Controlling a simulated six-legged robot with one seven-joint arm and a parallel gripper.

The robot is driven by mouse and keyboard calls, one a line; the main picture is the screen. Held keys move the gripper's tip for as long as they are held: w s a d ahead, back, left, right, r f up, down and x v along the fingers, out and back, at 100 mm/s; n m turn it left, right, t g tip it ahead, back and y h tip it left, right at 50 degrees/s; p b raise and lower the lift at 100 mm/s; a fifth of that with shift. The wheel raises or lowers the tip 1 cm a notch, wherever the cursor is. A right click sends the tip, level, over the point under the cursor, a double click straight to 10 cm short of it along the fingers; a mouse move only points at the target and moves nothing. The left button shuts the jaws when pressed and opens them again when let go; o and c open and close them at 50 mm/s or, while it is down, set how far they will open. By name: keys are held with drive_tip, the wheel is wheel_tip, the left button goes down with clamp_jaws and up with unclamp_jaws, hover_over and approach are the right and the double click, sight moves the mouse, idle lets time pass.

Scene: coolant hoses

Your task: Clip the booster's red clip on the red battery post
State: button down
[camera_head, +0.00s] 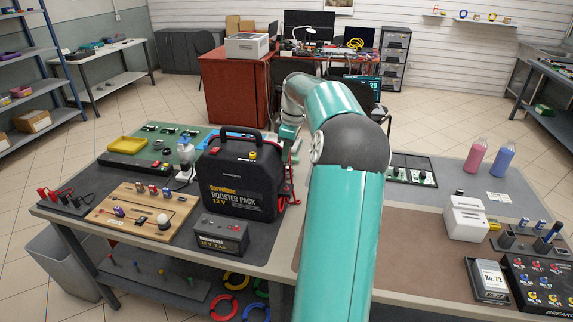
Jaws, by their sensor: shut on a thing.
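The black booster pack (240,178) stands upright on the left table's dark mat, with its handle on top and yellow lettering on its front. A small dark grey 12 V battery (220,236) sits in front of it, with small posts on top. The posts' colours are too small to tell surely. My gripper (289,148) is at the booster's right side, above and behind the battery. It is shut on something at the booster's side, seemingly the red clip. The fingertips and most of the clip are hidden. Red cable parts (294,197) show low on that side.
A wooden board (143,212) with fittings lies left of the battery. A green mat with a yellow tray (127,144) lies behind. The right table (420,222) holds a white box (465,218) and several devices. The mat's front edge is close to the battery.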

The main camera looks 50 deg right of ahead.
drive_tip(key=shift+r, duration=1.85)
